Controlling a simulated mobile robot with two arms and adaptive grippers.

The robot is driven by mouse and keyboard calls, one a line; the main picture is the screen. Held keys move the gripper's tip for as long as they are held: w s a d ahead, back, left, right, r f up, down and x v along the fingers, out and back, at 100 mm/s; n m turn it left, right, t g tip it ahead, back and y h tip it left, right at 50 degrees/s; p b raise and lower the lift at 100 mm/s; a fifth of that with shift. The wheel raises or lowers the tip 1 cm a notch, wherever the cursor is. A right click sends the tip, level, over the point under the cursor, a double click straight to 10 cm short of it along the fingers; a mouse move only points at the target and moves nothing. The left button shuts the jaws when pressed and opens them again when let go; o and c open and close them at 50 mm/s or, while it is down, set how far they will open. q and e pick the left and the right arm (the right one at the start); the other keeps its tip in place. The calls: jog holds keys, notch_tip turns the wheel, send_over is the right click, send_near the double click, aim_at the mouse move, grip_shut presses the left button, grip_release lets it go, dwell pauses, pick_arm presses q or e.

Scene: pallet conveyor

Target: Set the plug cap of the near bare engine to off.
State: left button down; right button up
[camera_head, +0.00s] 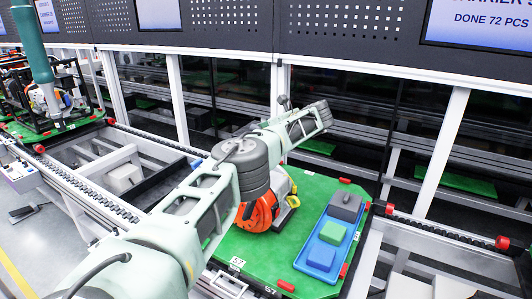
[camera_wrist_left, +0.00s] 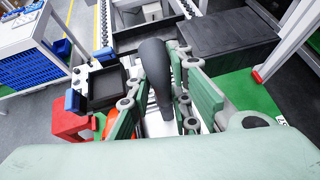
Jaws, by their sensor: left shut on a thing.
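An orange and white engine (camera_head: 262,214) sits on the green pallet (camera_head: 262,254) in the middle of the head view, partly hidden behind my left arm. In the left wrist view my left gripper (camera_wrist_left: 160,88) is shut on a dark curved piece that looks like the plug cap (camera_wrist_left: 155,65). The piece is wide at the top and narrows downward between the two fingers. Where its lower end meets the engine is hard to make out. In the head view my left arm crosses over the engine. My right gripper is in neither view.
A blue tray (camera_head: 302,265) with grey and green blocks lies on the pallet, right of the engine. Another engine in a black frame (camera_head: 45,100) stands on a pallet at the far left. Conveyor rails (camera_head: 105,200) run alongside, with white posts (camera_head: 180,100) behind.

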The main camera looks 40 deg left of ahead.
pick_arm(q)
jog(key=shift+w+d+f+y+b, duration=0.15)
jog(key=shift+w+d+y+b, duration=0.25)
jog(key=shift+y+b, duration=0.55)
jog(key=shift+s+d+b, duration=0.1)
jog(key=shift+d+b, duration=0.15)
jog(key=shift+b, duration=0.2)
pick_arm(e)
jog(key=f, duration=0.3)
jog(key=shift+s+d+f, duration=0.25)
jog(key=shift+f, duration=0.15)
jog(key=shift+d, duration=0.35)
pick_arm(q)
jog(key=c, duration=1.9)
grip_release()
jog(key=shift+o, duration=0.9)
jog(key=shift+w+d+f, duration=0.1)
jog(key=shift+w, duration=0.1)
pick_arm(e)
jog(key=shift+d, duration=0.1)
pick_arm(q)
jog(key=shift+s, duration=0.15)
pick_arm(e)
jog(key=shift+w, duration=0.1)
pick_arm(q)
jog(key=v, duration=1.2)
jog(key=shift+w, duration=0.2)
